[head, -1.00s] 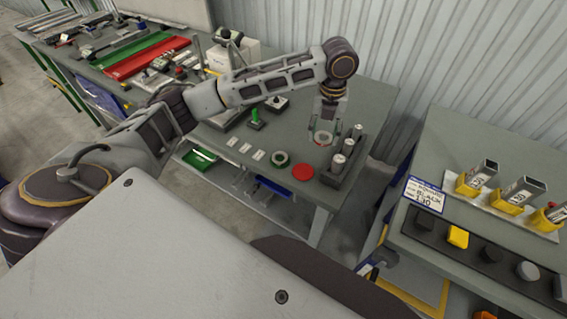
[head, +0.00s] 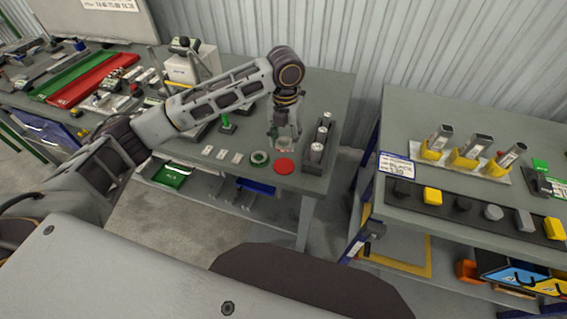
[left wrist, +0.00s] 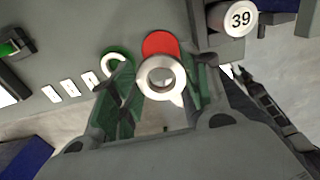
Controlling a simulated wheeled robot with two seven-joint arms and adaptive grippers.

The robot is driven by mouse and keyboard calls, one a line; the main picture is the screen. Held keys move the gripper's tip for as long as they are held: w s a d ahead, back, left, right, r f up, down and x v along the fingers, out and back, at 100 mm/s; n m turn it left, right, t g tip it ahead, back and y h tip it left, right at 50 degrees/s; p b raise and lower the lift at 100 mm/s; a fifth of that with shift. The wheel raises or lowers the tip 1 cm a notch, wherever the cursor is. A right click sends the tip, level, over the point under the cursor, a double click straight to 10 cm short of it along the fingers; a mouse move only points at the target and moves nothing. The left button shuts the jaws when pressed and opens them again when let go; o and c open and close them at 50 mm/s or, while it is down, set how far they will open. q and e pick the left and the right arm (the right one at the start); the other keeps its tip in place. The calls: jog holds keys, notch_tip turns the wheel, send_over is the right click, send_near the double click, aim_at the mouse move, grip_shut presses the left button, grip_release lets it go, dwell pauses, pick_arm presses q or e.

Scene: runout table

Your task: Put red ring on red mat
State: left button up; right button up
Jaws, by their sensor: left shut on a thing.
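My left gripper (head: 284,138) is shut on a ring (left wrist: 148,80), which looks pale and metallic in the left wrist view. The ring is between the green fingertips, above the table; its exact height is hard to judge. The red mat (head: 284,167) is a flat red disc on the table, just in front of the gripper in the head view. In the left wrist view the red mat (left wrist: 160,42) is partly covered by the ring. My right gripper is not in view.
A green mat with a pale ring (head: 260,158) lies just left of the red mat. White cards (head: 222,154) lie further left. A dark block with upright metal cylinders (head: 318,148) stands to the right. The table's front edge is close to the mats.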

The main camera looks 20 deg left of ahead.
pick_arm(q)
send_over(285, 165)
jog(key=shift+w+a+f, duration=0.1)
jog(key=shift+f, duration=2.2)
jog(key=shift+f, duration=0.1)
jog(key=shift+f+p, duration=0.3)
jog(key=shift+f, duration=2.1)
jog(key=shift+f, duration=0.1)
jog(key=o, duration=1.2)
notch_tip(285, 165, up, 12)
jog(key=shift+b, duration=0.4)
